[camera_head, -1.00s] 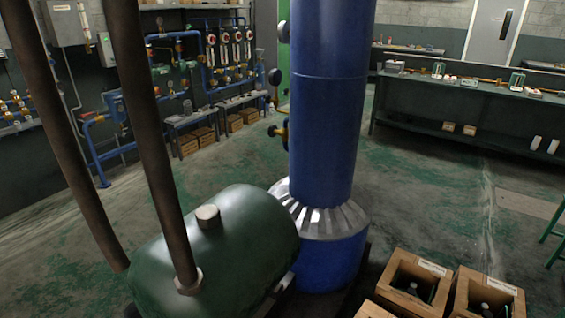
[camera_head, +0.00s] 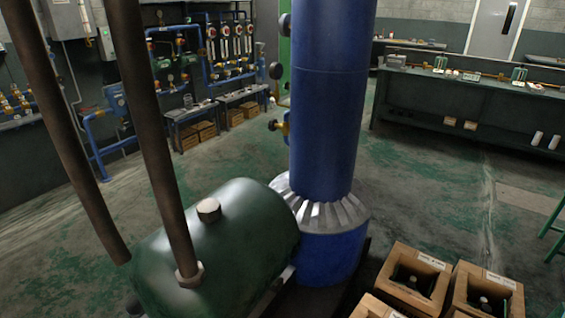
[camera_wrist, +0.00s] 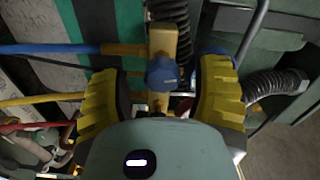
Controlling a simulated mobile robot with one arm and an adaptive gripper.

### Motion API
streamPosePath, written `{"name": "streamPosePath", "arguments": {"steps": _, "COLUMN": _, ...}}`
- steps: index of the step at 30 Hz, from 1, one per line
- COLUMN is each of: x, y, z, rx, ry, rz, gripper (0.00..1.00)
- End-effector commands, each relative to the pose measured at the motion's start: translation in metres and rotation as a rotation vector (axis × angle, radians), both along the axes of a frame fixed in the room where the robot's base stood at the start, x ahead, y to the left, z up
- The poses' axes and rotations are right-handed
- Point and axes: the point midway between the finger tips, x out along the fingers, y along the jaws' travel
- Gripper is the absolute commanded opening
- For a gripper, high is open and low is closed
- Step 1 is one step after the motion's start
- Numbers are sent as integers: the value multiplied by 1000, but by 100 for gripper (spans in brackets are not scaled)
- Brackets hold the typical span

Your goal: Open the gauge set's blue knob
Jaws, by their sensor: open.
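The blue knob (camera_wrist: 162,76) is in the upper middle of the wrist view, on the brass-coloured body (camera_wrist: 163,40) of the gauge set. My gripper (camera_wrist: 160,88) has two yellow ribbed fingers spread wide, one on each side of the knob. There are visible gaps between the fingers and the knob, and the gripper holds nothing. A blue hose (camera_wrist: 50,48) runs from the left to the brass body. The lower part of the gauge set is hidden behind my gripper's body. The head view shows neither my gripper nor the knob clearly.
A yellow hose (camera_wrist: 45,98) and a red hose (camera_wrist: 40,125) lie at the left of the wrist view. A grey corrugated hose (camera_wrist: 275,84) is at the right. The head view shows a green tank (camera_head: 225,240), a tall blue column (camera_head: 330,120), wooden crates (camera_head: 488,290) and open floor.

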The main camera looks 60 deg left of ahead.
Motion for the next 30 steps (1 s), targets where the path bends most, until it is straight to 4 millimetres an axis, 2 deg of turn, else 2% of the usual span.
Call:
{"name": "streamPosePath", "arguments": {"steps": 9, "x": -10, "y": 21, "z": 2, "rx": -2, "ry": -6, "rz": -1, "gripper": 63}}
{"name": "streamPosePath", "arguments": {"steps": 30, "x": -39, "y": 94, "z": 2, "rx": -1, "ry": -6, "rz": 2, "gripper": 63}}
